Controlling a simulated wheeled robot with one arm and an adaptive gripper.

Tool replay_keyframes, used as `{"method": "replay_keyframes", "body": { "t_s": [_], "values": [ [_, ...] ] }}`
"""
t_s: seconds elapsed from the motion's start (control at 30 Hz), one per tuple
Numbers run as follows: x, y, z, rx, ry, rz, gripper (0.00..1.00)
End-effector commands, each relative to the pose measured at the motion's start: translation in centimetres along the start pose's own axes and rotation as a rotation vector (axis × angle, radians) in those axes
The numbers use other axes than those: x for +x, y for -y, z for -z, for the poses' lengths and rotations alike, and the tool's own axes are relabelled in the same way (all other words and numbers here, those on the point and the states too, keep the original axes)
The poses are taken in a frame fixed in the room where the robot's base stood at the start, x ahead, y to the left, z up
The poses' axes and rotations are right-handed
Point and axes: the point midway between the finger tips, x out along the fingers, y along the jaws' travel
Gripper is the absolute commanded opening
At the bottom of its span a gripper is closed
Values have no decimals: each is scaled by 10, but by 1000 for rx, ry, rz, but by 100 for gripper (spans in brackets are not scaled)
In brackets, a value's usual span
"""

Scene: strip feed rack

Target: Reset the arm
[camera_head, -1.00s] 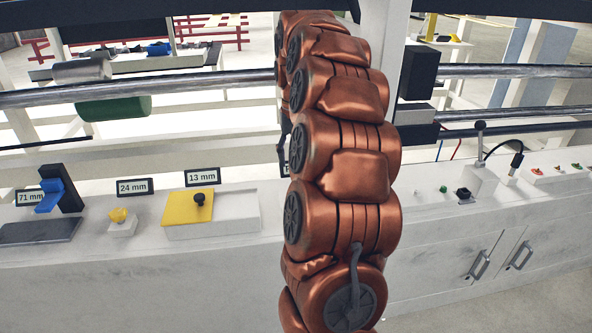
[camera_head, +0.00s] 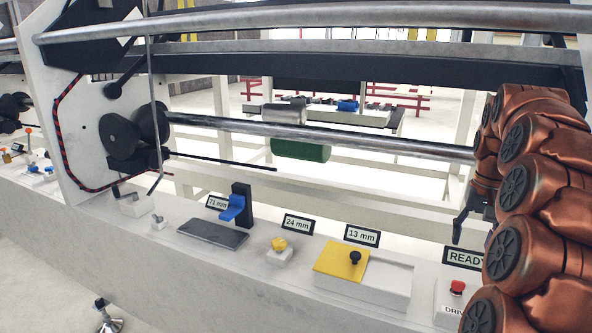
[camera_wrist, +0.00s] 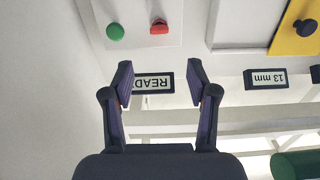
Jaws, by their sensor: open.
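My copper-coloured arm stands folded at the right edge of the head view. My gripper (camera_head: 470,212) shows there as a dark finger hanging beside the arm, partly hidden by it. In the wrist view my gripper (camera_wrist: 160,85) is open and empty, its two dark fingers spread apart. The READY sign (camera_wrist: 153,83) shows upside down between the fingertips, beyond them. The same READY sign (camera_head: 464,258) is partly covered by the arm in the head view.
A white console carries a blue lever (camera_head: 232,207), a yellow knob (camera_head: 279,243), a yellow plate (camera_head: 340,262) with a black knob, and a red button (camera_head: 457,287). In the wrist view a green button (camera_wrist: 116,32) sits beside the red one. Steel rollers (camera_head: 320,138) run behind the console.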

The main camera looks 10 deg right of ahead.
Motion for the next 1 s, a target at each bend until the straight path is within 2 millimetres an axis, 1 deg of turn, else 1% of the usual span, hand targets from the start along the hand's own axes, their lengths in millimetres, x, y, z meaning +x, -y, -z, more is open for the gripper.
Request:
{"method": "replay_keyframes", "body": {
  "t_s": [0.07, 0.17, 0.27, 0.37, 0.4, 0.47, 0.5, 0.6, 0.67, 0.7, 0.83, 1.0],
  "values": [
    [0, 4, -3, -10, 2, 0, 58],
    [2, 20, -13, -46, 10, 1, 58],
    [5, 45, -34, -108, 23, 2, 58],
    [11, 72, -61, -182, 39, 0, 58],
    [13, 83, -72, -210, 43, 0, 58],
    [19, 97, -92, -253, 58, -1, 58],
    [22, 105, -105, -280, 65, -3, 58],
    [31, 123, -138, -345, 81, -8, 58],
    [38, 131, -159, -382, 94, -13, 58],
    [41, 136, -173, -405, 100, -15, 58],
    [57, 146, -219, -475, 125, -25, 58],
    [79, 146, -279, -553, 160, -43, 58]
  ]
}}
